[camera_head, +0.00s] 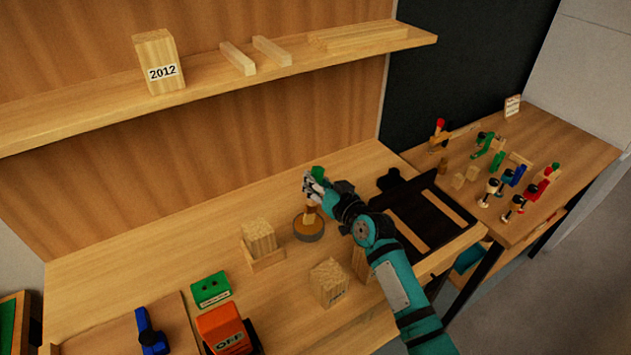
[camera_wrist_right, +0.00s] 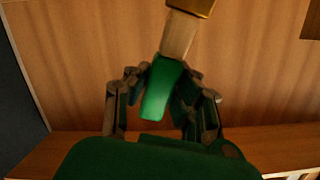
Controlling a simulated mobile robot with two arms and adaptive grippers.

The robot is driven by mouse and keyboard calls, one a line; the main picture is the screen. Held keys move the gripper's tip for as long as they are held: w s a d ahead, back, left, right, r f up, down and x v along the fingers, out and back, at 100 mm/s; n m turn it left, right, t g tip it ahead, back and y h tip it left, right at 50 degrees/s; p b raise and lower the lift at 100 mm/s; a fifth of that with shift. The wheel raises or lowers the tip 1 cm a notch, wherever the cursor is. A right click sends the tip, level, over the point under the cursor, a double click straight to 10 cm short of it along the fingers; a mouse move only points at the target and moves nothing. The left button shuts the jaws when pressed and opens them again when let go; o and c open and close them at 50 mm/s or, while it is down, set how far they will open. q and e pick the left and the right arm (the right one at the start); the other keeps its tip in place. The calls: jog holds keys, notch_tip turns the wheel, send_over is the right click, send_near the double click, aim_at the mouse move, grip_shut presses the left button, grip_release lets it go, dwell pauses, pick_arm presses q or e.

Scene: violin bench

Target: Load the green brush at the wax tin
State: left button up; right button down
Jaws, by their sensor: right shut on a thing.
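The green brush (camera_head: 318,174) is in my right gripper (camera_head: 314,188), with its green end up and its pale lower part pointing down. In the right wrist view the green handle (camera_wrist_right: 158,98) lies between the fingers of the right gripper (camera_wrist_right: 167,88). A tan section (camera_wrist_right: 178,36) and a brass-coloured band (camera_wrist_right: 192,5) extend beyond it, and the brush's far end is out of frame. The round, dark wax tin (camera_head: 308,236) stands on the bench directly below the brush. I cannot tell whether the brush tip touches the wax. My left gripper is not in view.
Wooden blocks (camera_head: 258,237) and (camera_head: 328,282) stand near the tin. A green box (camera_head: 211,289) and an orange box marked OFF (camera_head: 226,329) sit at front left. A black rack (camera_head: 430,215) is right of the tin. A shelf (camera_head: 210,75) runs above the bench.

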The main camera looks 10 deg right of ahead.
aim_at(316, 168)
jog(key=shift+r+p, duration=3.2)
jog(key=shift+r, duration=0.3)
jog(key=shift+f, duration=0.1)
